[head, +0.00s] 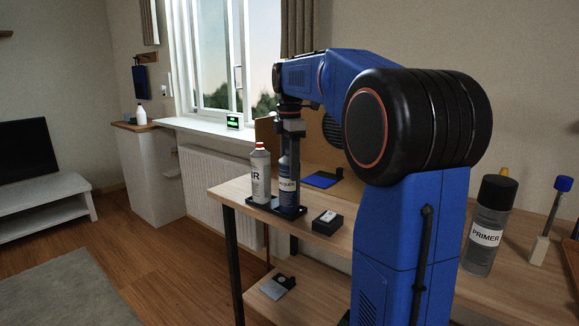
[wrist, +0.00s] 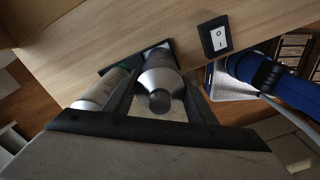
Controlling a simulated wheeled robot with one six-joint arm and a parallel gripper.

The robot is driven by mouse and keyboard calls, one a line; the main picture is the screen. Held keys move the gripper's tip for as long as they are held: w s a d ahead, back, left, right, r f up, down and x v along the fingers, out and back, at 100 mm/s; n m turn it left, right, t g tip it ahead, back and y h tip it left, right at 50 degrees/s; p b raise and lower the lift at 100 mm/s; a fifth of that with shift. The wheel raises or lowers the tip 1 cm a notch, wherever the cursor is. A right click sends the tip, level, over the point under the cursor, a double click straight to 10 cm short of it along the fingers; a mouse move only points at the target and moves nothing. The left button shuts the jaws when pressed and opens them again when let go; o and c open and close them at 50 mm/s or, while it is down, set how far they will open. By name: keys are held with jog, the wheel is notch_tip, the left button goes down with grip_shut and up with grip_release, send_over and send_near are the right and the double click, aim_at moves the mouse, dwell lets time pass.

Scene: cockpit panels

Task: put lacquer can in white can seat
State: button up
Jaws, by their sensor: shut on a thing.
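The lacquer can (head: 288,192), with a blue label and dark top, stands upright at the right part of a black can holder (head: 262,208) on the wooden bench. My gripper (head: 290,152) comes down from above and is shut on its upper part. In the wrist view the lacquer can (wrist: 161,80) sits between my two fingers (wrist: 160,104), its dark cap towards the camera. A white can (head: 260,180) with a red cap stands upright just left of it in the same holder; it also shows in the wrist view (wrist: 100,90). The seat under the lacquer can is hidden, so whether its base is fully down cannot be told.
A black switch box (head: 327,222) lies right of the holder, also in the wrist view (wrist: 218,36). A blue flat item (head: 322,180) lies behind. A primer can (head: 488,228) and a blue-topped tool (head: 552,222) stand far right. The bench edge runs close in front of the holder.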

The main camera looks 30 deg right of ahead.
jog(key=shift+f, duration=0.1)
jog(key=o, duration=1.8)
notch_tip(320, 180, up, 12)
jog(key=shift+r, duration=0.15)
jog(key=s+a+f+m+t, duration=0.1)
jog(key=s+a+f+m, duration=0.4)
jog(key=s+f, duration=0.5)
jog(key=s+a+f+m+t, duration=0.2)
jog(key=s+a+f+m, duration=0.3)
jog(key=s+f, duration=0.5)
jog(key=s+a+f+m+t, duration=0.1)
jog(key=s+a+f+m, duration=0.4)
jog(key=s+f, duration=0.5)
jog(key=shift+s+a+f+m+t, duration=0.1)
jog(key=shift+a+f+m+t, duration=0.1)
jog(key=shift+f, duration=0.35)
jog(key=shift+a+f+m+t, duration=0.1)
jog(key=shift+a+f+t, duration=0.1)
jog(key=shift+f, duration=0.3)
